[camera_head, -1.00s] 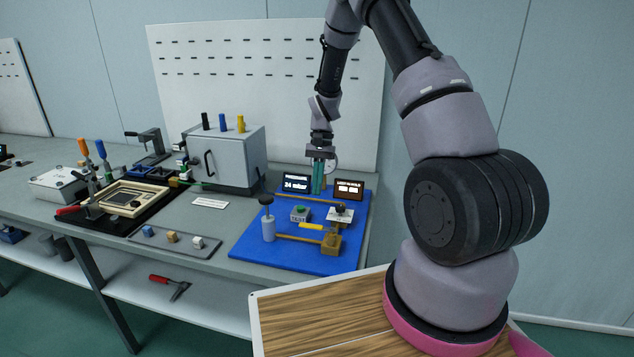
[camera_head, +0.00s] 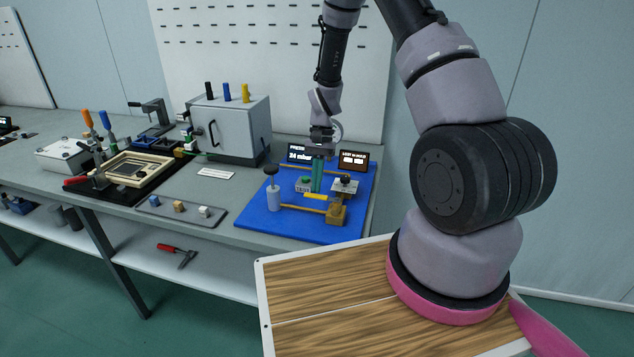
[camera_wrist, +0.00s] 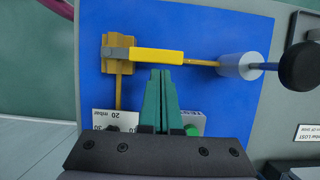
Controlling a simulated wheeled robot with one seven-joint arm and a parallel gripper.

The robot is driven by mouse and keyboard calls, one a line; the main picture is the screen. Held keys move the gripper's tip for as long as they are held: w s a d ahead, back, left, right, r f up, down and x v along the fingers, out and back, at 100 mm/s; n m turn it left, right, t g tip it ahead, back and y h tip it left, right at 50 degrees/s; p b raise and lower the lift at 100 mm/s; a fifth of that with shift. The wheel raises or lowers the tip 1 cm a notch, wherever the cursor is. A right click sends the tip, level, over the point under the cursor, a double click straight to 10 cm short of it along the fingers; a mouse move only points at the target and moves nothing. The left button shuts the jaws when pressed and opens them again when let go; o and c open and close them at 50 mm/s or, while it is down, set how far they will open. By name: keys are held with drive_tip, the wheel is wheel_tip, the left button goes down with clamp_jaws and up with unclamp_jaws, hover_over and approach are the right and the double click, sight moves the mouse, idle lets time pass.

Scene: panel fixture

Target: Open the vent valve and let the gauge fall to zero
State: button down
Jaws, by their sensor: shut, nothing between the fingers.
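The vent valve is a brass block (camera_head: 336,213) with a yellow lever (camera_head: 315,196) at the front right of the blue board. In the wrist view the lever (camera_wrist: 157,56) runs from the block (camera_wrist: 118,60) over the pipe leading to the grey cylinder. My gripper (camera_head: 316,188) has teal fingers, shut and empty, pointing down behind the lever. In the wrist view its fingertips (camera_wrist: 160,74) end close to the lever's edge; I cannot tell if they touch. The black gauge display (camera_head: 304,153) seems to read 24 mbar.
The grey cylinder with a black knob (camera_head: 273,193) stands at the board's left. A green TEST button box (camera_head: 303,184) and a second display (camera_head: 353,161) are near my fingers. The grey cabinet (camera_head: 232,132) stands back left. The blue board's (camera_head: 270,228) front is clear.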

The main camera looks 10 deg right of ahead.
sight(311, 195)
drive_tip(key=shift+s+a+n+h, duration=0.3)
drive_tip(key=shift+a+n, duration=0.1)
drive_tip(key=shift+n, duration=0.3)
drive_tip(key=n, duration=0.1)
drive_tip(key=s+a+n+h, duration=0.1)
drive_tip(key=n, duration=0.1)
drive_tip(key=shift+s+a+g, duration=0.2)
drive_tip(key=shift+s+g, duration=0.1)
drive_tip(key=s+n+h, duration=0.1)
drive_tip(key=n, duration=0.1)
drive_tip(key=s+a+n, duration=0.1)
drive_tip(key=n, duration=0.1)
drive_tip(key=shift+s+n+h, duration=0.35)
drive_tip(key=shift+n+h, duration=0.05)
drive_tip(key=s+n, duration=0.1)
drive_tip(key=n, duration=0.1)
drive_tip(key=s+n+t+h, duration=0.1)
drive_tip(key=s+n, duration=0.1)
drive_tip(key=shift+h, duration=0.3)
drive_tip(key=shift+s+d+n+t+h, duration=0.3)
drive_tip(key=shift+s+n, duration=0.35)
drive_tip(key=shift+n, duration=0.6)
drive_tip(key=shift+s+d+n+t+h, duration=0.3)
drive_tip(key=shift+s+n, duration=0.35)
drive_tip(key=shift+n, duration=0.6)
